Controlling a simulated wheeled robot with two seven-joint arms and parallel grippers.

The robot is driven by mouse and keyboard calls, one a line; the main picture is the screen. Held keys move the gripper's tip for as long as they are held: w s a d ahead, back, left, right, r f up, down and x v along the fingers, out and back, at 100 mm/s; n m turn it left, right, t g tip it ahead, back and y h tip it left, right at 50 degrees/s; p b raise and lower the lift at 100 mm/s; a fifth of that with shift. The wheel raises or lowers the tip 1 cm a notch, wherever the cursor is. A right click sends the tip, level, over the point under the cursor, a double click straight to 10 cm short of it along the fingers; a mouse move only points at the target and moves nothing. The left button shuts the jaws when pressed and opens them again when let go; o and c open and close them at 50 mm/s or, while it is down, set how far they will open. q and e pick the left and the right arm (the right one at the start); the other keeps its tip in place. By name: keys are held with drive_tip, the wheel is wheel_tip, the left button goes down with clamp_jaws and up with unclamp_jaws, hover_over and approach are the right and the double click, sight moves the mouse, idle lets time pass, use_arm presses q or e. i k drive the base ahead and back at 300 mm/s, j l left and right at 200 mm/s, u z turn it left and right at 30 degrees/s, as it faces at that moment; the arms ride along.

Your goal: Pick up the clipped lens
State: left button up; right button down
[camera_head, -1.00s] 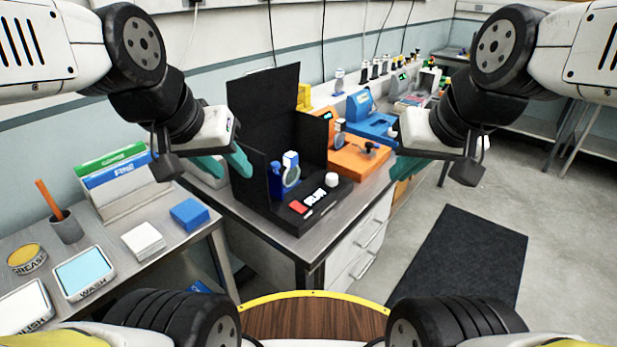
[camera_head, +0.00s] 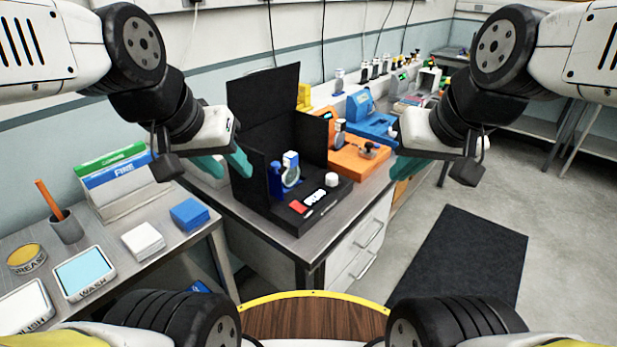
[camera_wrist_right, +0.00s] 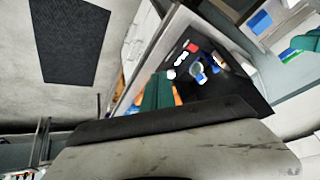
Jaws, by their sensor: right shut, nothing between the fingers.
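A round clear lens (camera_head: 291,177) with a white clip on top stands upright at a blue holder (camera_head: 275,180) in the black open-fronted station (camera_head: 257,207). It also shows small in the right wrist view (camera_wrist_right: 197,69). Another round lens (camera_head: 339,139) stands at the orange station (camera_head: 360,161) behind. My left gripper (camera_head: 234,173) is left of the black station, its teal fingers apart and empty. My right gripper (camera_head: 398,176) is shut and empty, right of the orange station and in the air. Its teal fingers (camera_wrist_right: 158,92) lie together in the wrist view.
A blue station (camera_head: 372,120) stands farther back along the bench. The left side table holds a blue block (camera_head: 189,213), a white stack (camera_head: 143,240), a wash tray (camera_head: 84,272) and a cup (camera_head: 67,229). A dark mat (camera_head: 465,262) lies on open floor at right.

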sight(291, 175)
drive_tip(key=l+u, duration=0.15)
drive_tip(key=u, duration=0.2)
drive_tip(key=i+l+u, duration=0.1)
drive_tip(key=u, duration=0.25)
drive_tip(key=l+u, duration=0.4)
drive_tip(key=j, duration=0.1)
